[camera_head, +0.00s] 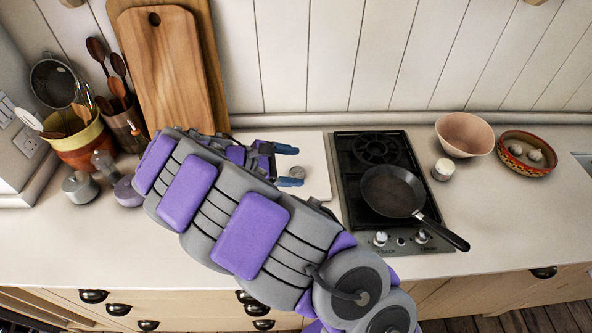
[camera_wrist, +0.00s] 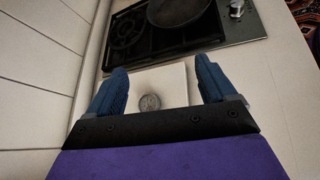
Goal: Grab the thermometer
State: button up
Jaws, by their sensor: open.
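The thermometer looks like a small round grey dial. In the wrist view the thermometer (camera_wrist: 150,102) lies on a white board (camera_wrist: 174,78), between my fingers in the picture. In the head view the thermometer (camera_head: 297,172) shows just right of my fingertips, on the white board (camera_head: 316,160) left of the stove. My gripper (camera_head: 289,166) has blue fingertips and is open and empty. In the wrist view my gripper (camera_wrist: 160,88) has its fingers spread wide on both sides of the dial. I cannot tell how high the fingers are above the board.
A black stove (camera_head: 350,165) with a frying pan (camera_head: 392,191) stands right of the board. A small white jar (camera_head: 442,169), a pink bowl (camera_head: 465,134) and a patterned bowl (camera_head: 515,165) are further right. Wooden cutting boards (camera_head: 165,70) and utensil pots (camera_head: 82,145) stand at the left.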

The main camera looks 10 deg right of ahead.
jog(key=w+a+f+n+t, duration=0.1)
jog(key=a+f+n, duration=0.1)
jog(key=a+f, duration=0.1)
jog(key=w+a+f+n+t+p, duration=0.1)
jog(key=a+f+n, duration=0.2)
jog(key=a, duration=0.2)
jog(key=w+a+f+n+t, duration=0.1)
jog(key=a+f+n+t, duration=0.1)
jog(key=a+f, duration=0.1)
jog(key=shift+w+a+p, duration=0.3)
jog(key=shift+a+p, duration=0.05)
jog(key=shift+a, duration=0.25)
jog(key=b, duration=0.2)
send_near(296, 172)
jog(key=shift+w+d+f, duration=0.3)
jog(key=shift+d+f, duration=0.3)
jog(key=shift+w+d+f, duration=0.3)
jog(key=shift+d+f, duration=0.3)
jog(key=shift+d, duration=0.05)
jog(key=shift+d+r+b+x, duration=0.15)
jog(key=shift+b+x, duration=0.15)
jog(key=shift+x, duration=0.6)
jog(key=shift+r+b+x, duration=0.2)
jog(key=shift+b+x, duration=0.15)
jog(key=shift+x, duration=0.6)
jog(key=shift+d+r+b+x, duration=0.15)
jog(key=shift+b+x, duration=0.15)
jog(key=shift+x, duration=0.6)
jog(key=shift+s, duration=0.1)
jog(key=shift+c, duration=0.2)
